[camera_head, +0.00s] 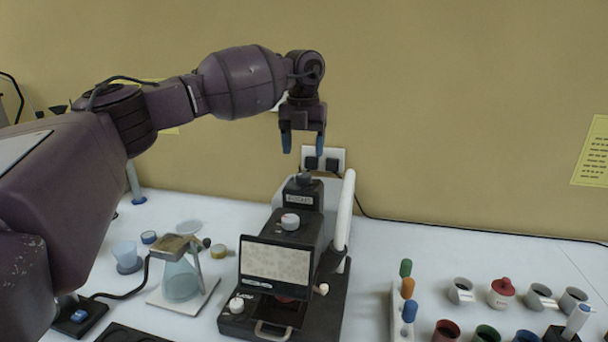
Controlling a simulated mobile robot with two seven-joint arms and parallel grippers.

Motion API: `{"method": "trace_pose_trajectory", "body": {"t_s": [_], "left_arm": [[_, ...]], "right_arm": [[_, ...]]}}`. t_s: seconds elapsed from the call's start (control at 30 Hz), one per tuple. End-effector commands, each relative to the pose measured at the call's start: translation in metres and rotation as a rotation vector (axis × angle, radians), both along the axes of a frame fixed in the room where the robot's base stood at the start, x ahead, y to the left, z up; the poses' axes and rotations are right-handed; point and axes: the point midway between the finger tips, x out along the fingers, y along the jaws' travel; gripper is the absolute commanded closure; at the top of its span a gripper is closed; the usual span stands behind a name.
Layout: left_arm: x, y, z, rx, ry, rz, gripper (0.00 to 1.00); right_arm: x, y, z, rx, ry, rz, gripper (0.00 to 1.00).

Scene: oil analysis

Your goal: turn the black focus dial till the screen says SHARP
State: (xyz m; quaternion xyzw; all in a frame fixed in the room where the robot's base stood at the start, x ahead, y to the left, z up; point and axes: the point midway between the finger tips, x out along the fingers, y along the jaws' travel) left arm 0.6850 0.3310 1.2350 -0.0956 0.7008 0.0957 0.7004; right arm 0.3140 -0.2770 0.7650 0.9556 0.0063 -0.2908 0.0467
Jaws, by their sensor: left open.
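The black focus dial (304,178) sits on top of the black instrument (313,225), above a label that reads FOCUS. My left gripper (303,148) points down above the dial in the picture, open, with its blue-tipped fingers apart and nothing between them. The fingers do not appear to touch the dial. The screen (275,263) on the instrument's front shows a pale, speckled picture. The small text below it is too small to read. My right gripper is not in view.
A flask (181,280) on a stand is to the left. Coloured-handled tools (408,288) and several small pots (461,290) stand at right. The wall is close behind.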

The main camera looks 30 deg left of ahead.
Motion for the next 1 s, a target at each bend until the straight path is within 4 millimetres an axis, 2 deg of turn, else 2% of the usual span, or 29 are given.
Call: {"method": "trace_pose_trajectory", "body": {"t_s": [0.03, 0.2, 0.4, 0.57, 0.83, 1.0], "left_arm": [[0.0, 0.0, -0.01, 0.001, 0.003, -0.001, 0.34], [0.0, 0.0, -0.038, 0.001, 0.001, -0.001, 0.34], [0.0, 0.0, -0.06, 0.0, 0.0, -0.001, 0.34], [0.0, 0.0, -0.067, 0.0, 0.001, -0.001, 0.34], [0.0, 0.0, -0.068, 0.0, 0.0, -0.001, 0.34], [0.0, 0.0, -0.068, 0.0, 0.0, -0.001, 0.59]], "right_arm": [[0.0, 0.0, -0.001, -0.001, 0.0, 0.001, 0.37], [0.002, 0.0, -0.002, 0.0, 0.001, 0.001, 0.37], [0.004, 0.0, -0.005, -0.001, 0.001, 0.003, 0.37], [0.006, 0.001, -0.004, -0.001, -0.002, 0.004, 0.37], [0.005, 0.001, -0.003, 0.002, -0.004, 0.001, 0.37], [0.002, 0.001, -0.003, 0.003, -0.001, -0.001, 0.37]]}}
